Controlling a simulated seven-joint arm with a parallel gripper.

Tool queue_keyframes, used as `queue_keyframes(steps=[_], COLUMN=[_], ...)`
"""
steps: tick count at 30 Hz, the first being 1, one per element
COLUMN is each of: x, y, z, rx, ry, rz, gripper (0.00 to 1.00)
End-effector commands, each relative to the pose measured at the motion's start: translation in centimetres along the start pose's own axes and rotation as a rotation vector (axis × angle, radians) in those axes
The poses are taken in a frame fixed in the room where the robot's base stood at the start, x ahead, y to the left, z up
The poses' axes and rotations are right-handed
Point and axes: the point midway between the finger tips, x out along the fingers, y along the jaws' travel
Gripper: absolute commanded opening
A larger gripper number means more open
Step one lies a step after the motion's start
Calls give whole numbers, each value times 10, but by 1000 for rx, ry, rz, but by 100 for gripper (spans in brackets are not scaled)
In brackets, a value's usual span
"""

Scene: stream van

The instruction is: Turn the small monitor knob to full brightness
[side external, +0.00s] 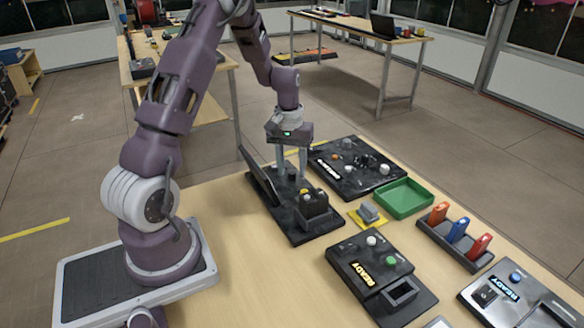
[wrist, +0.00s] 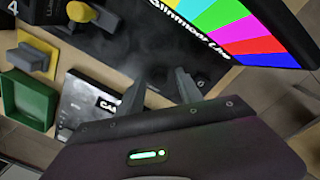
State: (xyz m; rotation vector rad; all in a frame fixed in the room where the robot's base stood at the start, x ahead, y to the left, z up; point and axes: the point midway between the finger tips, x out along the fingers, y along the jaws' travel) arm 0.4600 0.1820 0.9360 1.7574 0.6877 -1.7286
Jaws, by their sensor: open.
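The small monitor (wrist: 243,28) shows bright colour bars at the upper right of the wrist view. In the side view its dark screen panel (side external: 260,179) stands tilted at the left of its black console (side external: 291,232). A yellow-topped control (wrist: 88,14) shows on the console at the upper left of the wrist view. My gripper (side external: 291,164) hangs over the console beside the screen, fingers pointing down. In the wrist view its two fingers (wrist: 160,88) are apart with nothing visible held between them. I cannot make out the monitor's brightness knob; the fingers may hide it.
Behind the console is another black panel (side external: 350,168) with knobs. A green tray (side external: 403,198), a rack (side external: 452,241) with orange, blue and red pieces, and a READY box (side external: 380,270) stand to the right. The wooden table (side external: 262,285) is clear at the front left.

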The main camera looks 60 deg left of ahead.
Motion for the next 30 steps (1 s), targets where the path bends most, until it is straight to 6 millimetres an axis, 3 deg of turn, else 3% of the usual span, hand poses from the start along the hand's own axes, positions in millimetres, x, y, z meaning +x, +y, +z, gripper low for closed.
queue_keyframes(steps=[9,22,26,30], x=[-59,-76,-129,-195], y=[0,5,37,65], z=[-1,4,46,139], rx=[1,17,141,366], ry=[5,11,83,200], rz=[1,5,34,80], gripper=[42,42,42,42])
